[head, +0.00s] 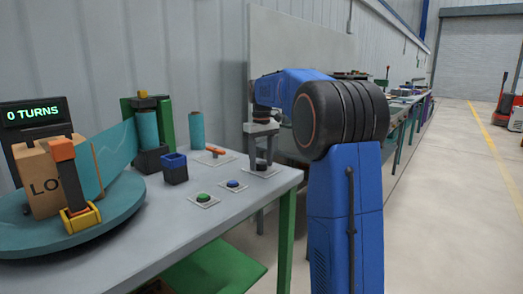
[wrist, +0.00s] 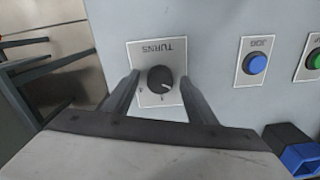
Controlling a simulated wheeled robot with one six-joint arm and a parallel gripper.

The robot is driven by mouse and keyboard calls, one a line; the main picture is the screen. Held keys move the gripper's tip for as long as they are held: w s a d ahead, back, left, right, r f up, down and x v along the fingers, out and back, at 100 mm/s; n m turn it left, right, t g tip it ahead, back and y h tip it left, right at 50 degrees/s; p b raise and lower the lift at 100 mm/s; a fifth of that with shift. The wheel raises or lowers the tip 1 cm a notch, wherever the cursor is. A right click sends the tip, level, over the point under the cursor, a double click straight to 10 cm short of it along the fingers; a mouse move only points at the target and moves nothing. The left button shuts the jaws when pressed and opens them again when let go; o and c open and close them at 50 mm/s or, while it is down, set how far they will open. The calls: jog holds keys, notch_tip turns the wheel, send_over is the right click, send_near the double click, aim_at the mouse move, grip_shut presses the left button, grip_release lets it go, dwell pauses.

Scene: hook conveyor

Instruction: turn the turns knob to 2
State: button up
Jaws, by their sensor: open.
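The turns knob (wrist: 160,79) is a small black round knob on a white plate marked TURNS, which appears upside down in the wrist view. Its pale pointer mark is toward the lower right there. My gripper (wrist: 152,88) is open, with one finger on each side of the knob and a gap visible on both sides. In the head view, my gripper (head: 261,150) points down over the knob's plate (head: 262,170) near the table's right end. The display (head: 34,112) reads 0 TURNS in green.
A blue JOG button (wrist: 256,64) and a green button (head: 203,197) sit on plates beside the knob. A blue-rimmed cup (head: 175,170), an orange-handled control (head: 216,151) and a turntable (head: 110,220) with a carton (head: 40,180) stand further left. The table edge is close by.

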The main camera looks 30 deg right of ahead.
aim_at(261, 163)
notch_tip(261, 163, up, 17)
dwell(0.5)
jog(key=shift+r, duration=0.1)
dwell(0.3)
